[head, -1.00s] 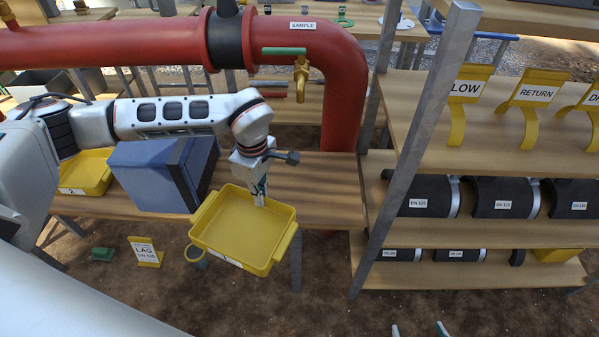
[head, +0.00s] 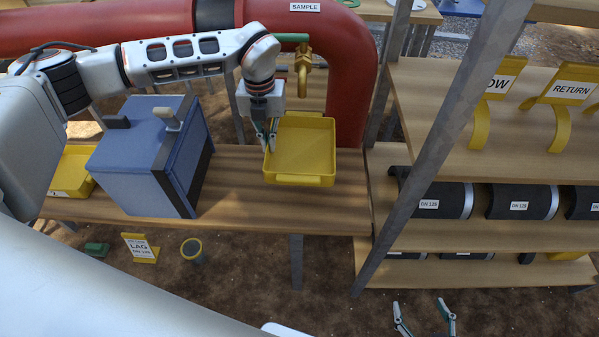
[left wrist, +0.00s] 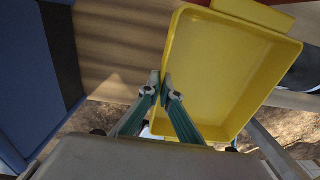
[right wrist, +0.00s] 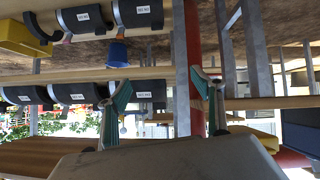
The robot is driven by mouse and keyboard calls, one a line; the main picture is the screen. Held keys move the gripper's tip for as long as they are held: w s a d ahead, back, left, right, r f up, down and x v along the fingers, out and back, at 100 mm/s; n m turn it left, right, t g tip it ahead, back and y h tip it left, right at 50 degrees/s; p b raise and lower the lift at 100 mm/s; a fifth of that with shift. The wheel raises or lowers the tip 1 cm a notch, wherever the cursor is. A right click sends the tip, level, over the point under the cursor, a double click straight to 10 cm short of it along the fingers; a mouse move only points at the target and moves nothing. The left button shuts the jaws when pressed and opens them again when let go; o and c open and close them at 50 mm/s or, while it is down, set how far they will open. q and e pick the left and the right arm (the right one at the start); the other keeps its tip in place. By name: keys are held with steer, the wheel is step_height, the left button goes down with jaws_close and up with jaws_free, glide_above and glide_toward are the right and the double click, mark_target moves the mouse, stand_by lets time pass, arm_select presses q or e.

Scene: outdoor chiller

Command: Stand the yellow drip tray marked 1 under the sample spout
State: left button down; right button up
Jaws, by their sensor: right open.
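The yellow drip tray (head: 303,150) is in the head view, below the brass sample spout (head: 303,65) in the picture. Its number mark does not show now. My left gripper (head: 268,138) is shut on the tray's left wall; the left wrist view also shows its fingertips (left wrist: 163,88) close together at the edge of the tray (left wrist: 225,65). The tray is open side up and overlaps the bench's back edge; I cannot tell whether it touches the bench. My right gripper (head: 425,318) is open and empty, low at the front, away from the tray.
A wooden bench (head: 245,210) runs below the red pipe (head: 352,75). A blue box (head: 130,170) stands on it, left of the tray, with another yellow tray (head: 72,165) further left. A shelf rack with a grey post (head: 440,145) stands close on the right.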

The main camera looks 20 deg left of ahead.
mark_target(270, 155)
arm_select(q)
steer(key=shift+f, duration=0.15)
step_height(270, 155, down, 5)
steer(key=shift+r+b, duration=0.2)
steer(key=shift+b, duration=0.2)
step_height(270, 155, down, 4)
steer(key=shift+f+b, duration=0.2)
steer(key=shift+b, duration=0.2)
steer(key=shift+f, duration=0.35)
steer(key=shift+r, duration=0.1)
arm_select(e)
steer(key=shift+d+f, duration=0.2)
steer(key=shift+f, duration=0.4)
arm_select(q)
steer(key=c, duration=2.4)
jaws_free()
steer(key=shift+o, duration=0.6)
arm_select(e)
steer(key=shift+s+f, duration=0.1)
steer(key=shift+s, duration=0.05)
